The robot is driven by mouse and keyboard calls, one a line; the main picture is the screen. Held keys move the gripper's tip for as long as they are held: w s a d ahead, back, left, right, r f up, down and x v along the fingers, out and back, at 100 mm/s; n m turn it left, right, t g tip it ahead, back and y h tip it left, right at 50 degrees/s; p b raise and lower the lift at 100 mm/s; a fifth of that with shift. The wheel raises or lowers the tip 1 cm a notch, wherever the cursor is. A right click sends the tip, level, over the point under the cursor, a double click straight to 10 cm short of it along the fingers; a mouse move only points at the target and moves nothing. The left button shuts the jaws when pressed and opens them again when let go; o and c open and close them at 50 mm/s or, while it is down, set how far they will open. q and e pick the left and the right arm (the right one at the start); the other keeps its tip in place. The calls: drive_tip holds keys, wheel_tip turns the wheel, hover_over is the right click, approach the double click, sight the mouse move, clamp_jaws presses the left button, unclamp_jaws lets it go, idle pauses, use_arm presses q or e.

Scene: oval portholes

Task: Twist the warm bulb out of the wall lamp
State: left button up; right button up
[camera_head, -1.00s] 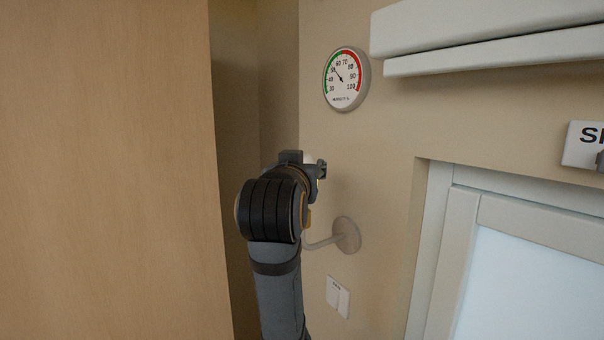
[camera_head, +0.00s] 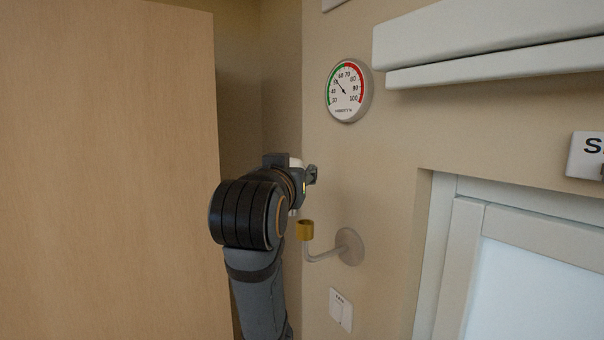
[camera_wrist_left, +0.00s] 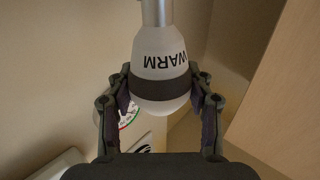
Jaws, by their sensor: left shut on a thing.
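The warm bulb (camera_wrist_left: 158,60) is white, with "WARM" printed on it, a dark band around it and a metal base. My left gripper (camera_wrist_left: 160,90) is shut on it, one finger on each side of the band. In the head view my left gripper (camera_head: 305,178) is up by the wall, and only a small white part of the bulb (camera_head: 296,162) shows behind it. The wall lamp (camera_head: 325,252) has a curved arm, a round wall plate and a brass socket (camera_head: 306,230). The socket's top is open, below the gripper and apart from it. My right gripper is not in view.
A round humidity gauge (camera_head: 348,91) hangs above the lamp. A light switch (camera_head: 341,310) is below it. A wooden panel (camera_head: 110,170) stands close on the left. A framed window (camera_head: 530,270) and a white ledge (camera_head: 490,45) are on the right.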

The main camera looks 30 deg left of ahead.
use_arm(q)
drive_tip(key=shift+s+a+b, duration=0.2)
drive_tip(key=shift+s, duration=0.25)
drive_tip(key=shift+s+a+b, duration=0.15)
drive_tip(key=shift+s+a, duration=0.05)
drive_tip(key=shift+s, duration=0.25)
drive_tip(key=s+a+b, duration=0.1)
drive_tip(key=s+a, duration=0.1)
drive_tip(key=s, duration=0.4)
drive_tip(key=shift+s+a+b, duration=0.25)
drive_tip(key=shift+s+b, duration=0.1)
drive_tip(key=shift+b, duration=0.05)
drive_tip(key=shift+a, duration=0.1)
